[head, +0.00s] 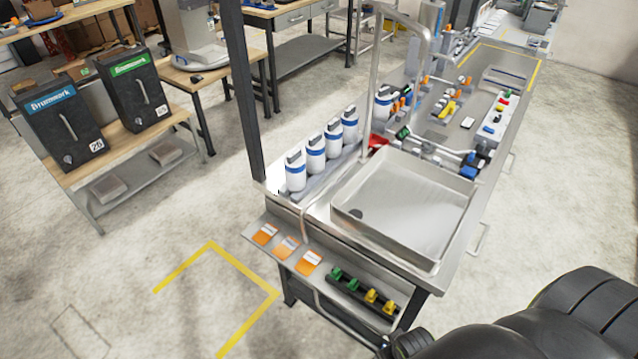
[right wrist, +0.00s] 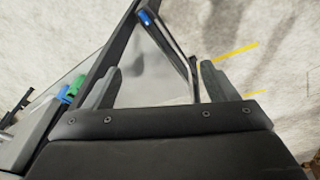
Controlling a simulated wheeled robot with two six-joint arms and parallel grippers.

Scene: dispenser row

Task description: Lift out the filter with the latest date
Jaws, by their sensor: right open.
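Several white canisters with blue bands and grey tops, which look like the filters, stand in a row along the left edge of the steel bench in the head view. They are a front one (head: 296,178), a second (head: 316,160), a third (head: 333,146) and a fourth (head: 350,130). Another (head: 382,106) stands farther back, past the tap. Their dates are too small to read. My right gripper (right wrist: 160,82) is open in the right wrist view, with no filter between its fingers. My left gripper is not in view.
A steel sink tray (head: 405,210) sits right of the filters, with a tall tap pipe (head: 374,80) over it. A side table (head: 125,150) holds black cases.

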